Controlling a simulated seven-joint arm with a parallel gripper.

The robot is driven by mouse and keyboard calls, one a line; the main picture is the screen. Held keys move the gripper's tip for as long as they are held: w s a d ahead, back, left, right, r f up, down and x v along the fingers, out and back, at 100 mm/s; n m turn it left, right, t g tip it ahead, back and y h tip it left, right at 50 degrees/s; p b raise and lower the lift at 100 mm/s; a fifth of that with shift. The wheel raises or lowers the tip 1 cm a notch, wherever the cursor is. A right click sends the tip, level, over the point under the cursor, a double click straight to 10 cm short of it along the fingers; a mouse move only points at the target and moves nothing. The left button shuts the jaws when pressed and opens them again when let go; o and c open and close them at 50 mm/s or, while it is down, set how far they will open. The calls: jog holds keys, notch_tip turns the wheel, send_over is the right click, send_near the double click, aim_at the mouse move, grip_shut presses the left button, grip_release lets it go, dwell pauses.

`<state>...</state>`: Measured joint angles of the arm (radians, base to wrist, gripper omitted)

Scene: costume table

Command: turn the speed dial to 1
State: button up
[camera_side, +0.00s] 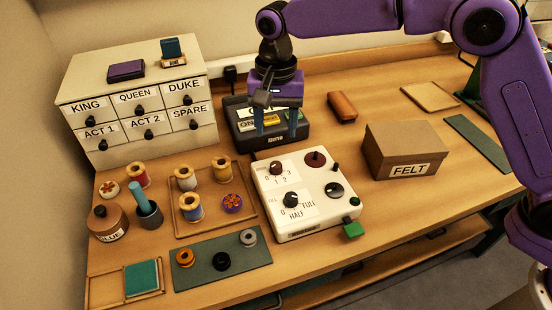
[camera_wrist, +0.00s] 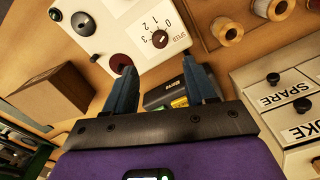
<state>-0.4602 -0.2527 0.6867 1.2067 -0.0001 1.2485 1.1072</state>
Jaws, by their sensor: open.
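The white control box (camera_side: 300,222) stands near the middle of the table. Its speed dial (camera_side: 276,168) is a small dark knob with 0, 1, 2 and 3 printed around it. In the wrist view the speed dial (camera_wrist: 160,39) lies just beyond my fingertips; I cannot tell surely which number its pointer faces. My gripper (camera_side: 276,132) is open, empty and pointing down, above and behind the dial, apart from it. In the wrist view the two blue fingers of my gripper (camera_wrist: 158,65) are spread, with nothing between their tips.
The box also carries a fill dial (camera_side: 291,199), a dark red knob (camera_side: 315,158) and a black knob (camera_side: 334,189). A dark device (camera_side: 240,134) stands behind it, beneath my gripper. A spool tray (camera_side: 208,232) is left, a felt box (camera_side: 405,150) right.

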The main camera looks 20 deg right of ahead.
aim_at(276, 164)
notch_tip(276, 164, down, 10)
jog(key=shift+f, duration=0.15)
dwell(0.4)
grip_shut()
jog(key=shift+n, duration=0.4)
jog(key=n, duration=0.3)
jog(key=shift+n, duration=2.5)
